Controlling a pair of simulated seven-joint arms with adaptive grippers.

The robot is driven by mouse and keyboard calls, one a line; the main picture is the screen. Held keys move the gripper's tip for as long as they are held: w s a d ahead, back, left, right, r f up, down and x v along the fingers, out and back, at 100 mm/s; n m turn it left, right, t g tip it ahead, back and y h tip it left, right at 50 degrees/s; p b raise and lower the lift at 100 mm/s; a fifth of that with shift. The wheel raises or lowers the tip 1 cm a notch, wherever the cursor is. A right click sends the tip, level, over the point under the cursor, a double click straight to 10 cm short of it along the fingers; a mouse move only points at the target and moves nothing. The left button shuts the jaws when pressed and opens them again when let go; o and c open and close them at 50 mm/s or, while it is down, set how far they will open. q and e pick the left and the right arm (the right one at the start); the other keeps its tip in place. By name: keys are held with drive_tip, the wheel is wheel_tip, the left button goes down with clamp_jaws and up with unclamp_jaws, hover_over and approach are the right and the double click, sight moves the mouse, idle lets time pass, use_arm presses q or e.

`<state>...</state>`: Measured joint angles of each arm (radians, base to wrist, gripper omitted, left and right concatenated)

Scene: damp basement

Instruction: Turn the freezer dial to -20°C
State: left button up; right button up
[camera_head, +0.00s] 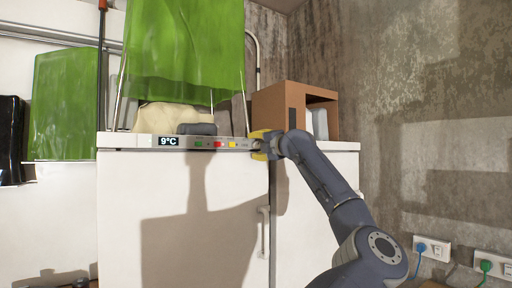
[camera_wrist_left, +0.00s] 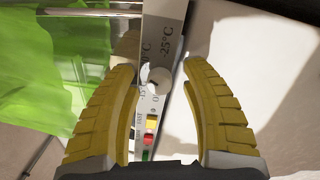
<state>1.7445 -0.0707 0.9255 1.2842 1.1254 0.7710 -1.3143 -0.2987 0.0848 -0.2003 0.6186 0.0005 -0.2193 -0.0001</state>
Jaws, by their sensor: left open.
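The white freezer (camera_head: 180,215) has a control strip along its top front edge. Its display (camera_head: 168,141) reads 9°C. In the left wrist view the dial (camera_wrist_left: 158,80) is a pale round knob on the strip, with a printed "-25°C" and other partly hidden temperature marks around it. My left gripper (camera_head: 264,145) is at the right part of the strip and hides the dial in the head view. In the left wrist view its yellow fingers (camera_wrist_left: 158,69) are open, one on each side of the dial, with gaps visible. My right gripper is not in view.
Green, red and yellow buttons (camera_head: 218,144) lie along the strip beside the dial. A dark grey object (camera_head: 197,129), a cream sack (camera_head: 165,116), a green translucent sheet (camera_head: 185,50) and an open cardboard box (camera_head: 270,108) are on or above the freezer top. A door handle (camera_head: 263,230) is below.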

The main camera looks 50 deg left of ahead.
use_arm(q)
drive_tip(key=s+d, duration=0.1)
drive_tip(key=d, duration=1)
drive_tip(key=shift+s+d+f, duration=0.2)
drive_tip(key=shift+s+d, duration=0.1)
drive_tip(key=shift+s, duration=0.1)
